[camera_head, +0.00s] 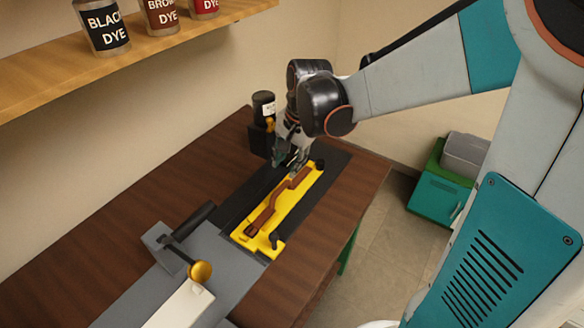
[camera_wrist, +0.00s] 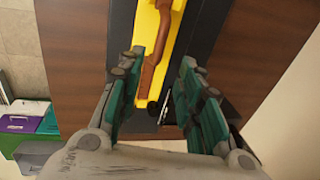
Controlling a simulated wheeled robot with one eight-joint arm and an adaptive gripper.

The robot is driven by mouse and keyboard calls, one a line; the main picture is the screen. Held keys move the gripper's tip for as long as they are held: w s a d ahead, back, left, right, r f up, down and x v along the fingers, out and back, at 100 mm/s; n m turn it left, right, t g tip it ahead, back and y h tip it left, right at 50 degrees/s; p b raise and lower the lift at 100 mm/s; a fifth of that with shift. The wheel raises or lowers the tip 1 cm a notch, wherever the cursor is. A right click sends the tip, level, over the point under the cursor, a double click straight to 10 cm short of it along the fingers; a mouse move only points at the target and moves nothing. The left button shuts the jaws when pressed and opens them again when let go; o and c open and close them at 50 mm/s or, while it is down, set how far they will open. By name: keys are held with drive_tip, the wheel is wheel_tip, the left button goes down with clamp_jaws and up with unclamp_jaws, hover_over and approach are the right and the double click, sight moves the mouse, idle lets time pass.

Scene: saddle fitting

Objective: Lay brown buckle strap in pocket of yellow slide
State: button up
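The yellow slide (camera_head: 304,196) lies on a black track on the bench, running from lower left to upper right in the head view; part of it shows in the wrist view (camera_wrist: 147,22). The brown buckle strap (camera_head: 284,196) lies along the slide, with its buckle end towards the lower left. I cannot tell whether it lies fully down in the pocket. In the wrist view the strap (camera_wrist: 150,78) runs between my open fingers. My gripper (camera_head: 296,160) is above the far end of the strap; its fingers (camera_wrist: 168,68) are apart and do not visibly touch the strap.
The wooden bench (camera_head: 118,236) has clear room left of the track. A shelf (camera_head: 150,50) with dye cans hangs upper left.

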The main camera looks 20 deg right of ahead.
drive_tip(key=s+r+n+t, duration=0.2)
drive_tip(key=s+r+n, duration=0.2)
drive_tip(key=s, duration=0.4)
drive_tip(key=s+a+r+n+t+h, duration=0.1)
drive_tip(key=s+r+n+t, duration=0.2)
drive_tip(key=s+n, duration=0.4)
drive_tip(key=shift+v, duration=1.05)
